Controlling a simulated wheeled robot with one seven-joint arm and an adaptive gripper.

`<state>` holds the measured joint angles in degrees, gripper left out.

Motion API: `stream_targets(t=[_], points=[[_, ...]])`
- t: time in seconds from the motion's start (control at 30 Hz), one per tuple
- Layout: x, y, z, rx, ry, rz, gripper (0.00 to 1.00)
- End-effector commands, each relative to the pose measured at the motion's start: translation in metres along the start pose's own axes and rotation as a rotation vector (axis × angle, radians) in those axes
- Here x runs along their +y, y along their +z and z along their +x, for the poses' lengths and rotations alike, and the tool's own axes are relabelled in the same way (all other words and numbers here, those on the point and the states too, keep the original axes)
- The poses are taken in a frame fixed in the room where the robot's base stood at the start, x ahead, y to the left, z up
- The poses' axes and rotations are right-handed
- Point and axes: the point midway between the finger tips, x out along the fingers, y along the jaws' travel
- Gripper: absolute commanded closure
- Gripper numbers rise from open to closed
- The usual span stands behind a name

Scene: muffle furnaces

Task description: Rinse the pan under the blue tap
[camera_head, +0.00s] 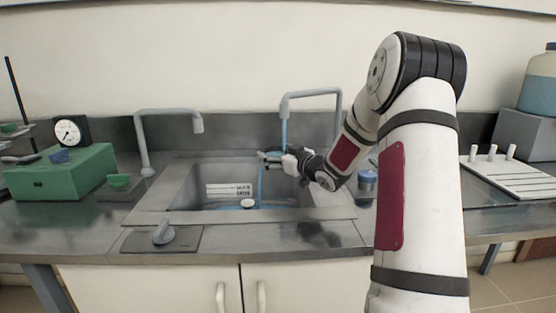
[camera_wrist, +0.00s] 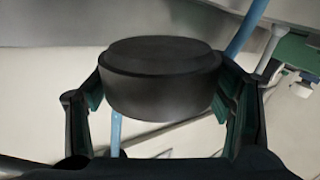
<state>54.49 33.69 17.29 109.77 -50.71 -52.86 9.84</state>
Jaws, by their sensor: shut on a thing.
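The pan (camera_wrist: 160,78) is a dark, round, shallow piece between my fingers in the wrist view. My gripper (camera_wrist: 160,95) is shut on it from both sides. In the head view my gripper (camera_head: 275,157) is over the back right of the sink (camera_head: 180,190), and the pan is too small there to make out well. The right tap (camera_head: 312,93) is a grey arch with a blue vertical strip (camera_head: 284,130) below its spout. Another blue strip (camera_head: 261,184) runs down into the basin. In the wrist view, blue strips (camera_wrist: 246,30) show above and below the pan; their contact with it is unclear.
A second grey tap (camera_head: 168,112) stands at the sink's left. A grey lever (camera_head: 163,232) is on the front counter. A green box (camera_head: 62,173) with a dial gauge (camera_head: 70,131) is at left. A white pegged rack (camera_head: 510,178) is at right. A striped white piece (camera_head: 229,190) is in the basin.

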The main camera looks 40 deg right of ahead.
Motion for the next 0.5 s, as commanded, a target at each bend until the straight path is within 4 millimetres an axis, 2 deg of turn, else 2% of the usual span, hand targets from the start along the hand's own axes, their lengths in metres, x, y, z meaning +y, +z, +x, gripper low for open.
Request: stream_targets(t=[0.5], points=[[-0.0118,-0.0028,0.0013,0.002,-0.001,0.0,0.56]])
